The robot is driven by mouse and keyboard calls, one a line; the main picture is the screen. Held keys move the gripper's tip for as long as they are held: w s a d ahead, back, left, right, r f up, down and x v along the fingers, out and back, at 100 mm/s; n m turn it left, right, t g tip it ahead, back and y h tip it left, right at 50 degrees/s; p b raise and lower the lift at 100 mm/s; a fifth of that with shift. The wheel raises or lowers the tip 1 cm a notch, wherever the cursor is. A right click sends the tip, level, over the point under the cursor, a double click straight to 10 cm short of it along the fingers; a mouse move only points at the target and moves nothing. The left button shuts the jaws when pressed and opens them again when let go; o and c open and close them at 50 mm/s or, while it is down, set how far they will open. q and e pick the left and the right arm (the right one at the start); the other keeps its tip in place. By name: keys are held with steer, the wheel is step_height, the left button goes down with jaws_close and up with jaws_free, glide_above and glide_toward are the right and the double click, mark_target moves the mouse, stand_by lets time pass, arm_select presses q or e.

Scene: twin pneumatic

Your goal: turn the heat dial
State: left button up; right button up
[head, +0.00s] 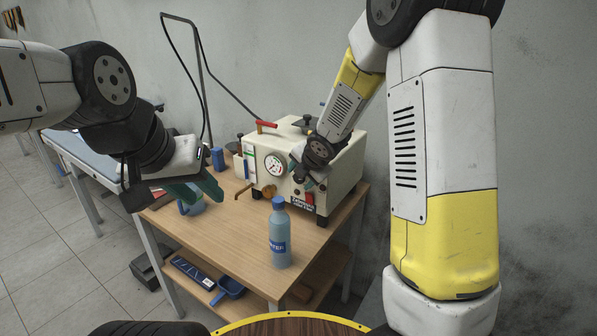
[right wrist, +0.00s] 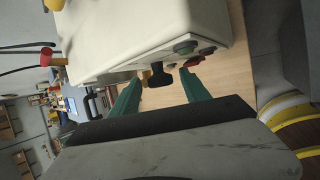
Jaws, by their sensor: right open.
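The cream machine (head: 335,182) stands at the back of the wooden table, with a round gauge and a red-handled lever on it. In the right wrist view a black knob (right wrist: 160,76), which looks like the heat dial, sticks out of the machine's panel (right wrist: 140,45). In the head view my right wrist hides the knob. My left gripper (head: 208,186) hangs over the table's left side; its opening is unclear.
A blue water bottle (head: 280,240) stands upright at the table's front, before the machine. A small blue canister (head: 218,159) stands left of the machine. A blue scoop (head: 229,290) lies on the lower shelf.

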steer(key=shift+r, duration=0.1)
steer(key=v, duration=0.7)
steer(key=shift+s+r, duration=0.2)
steer(key=shift+s, duration=0.05)
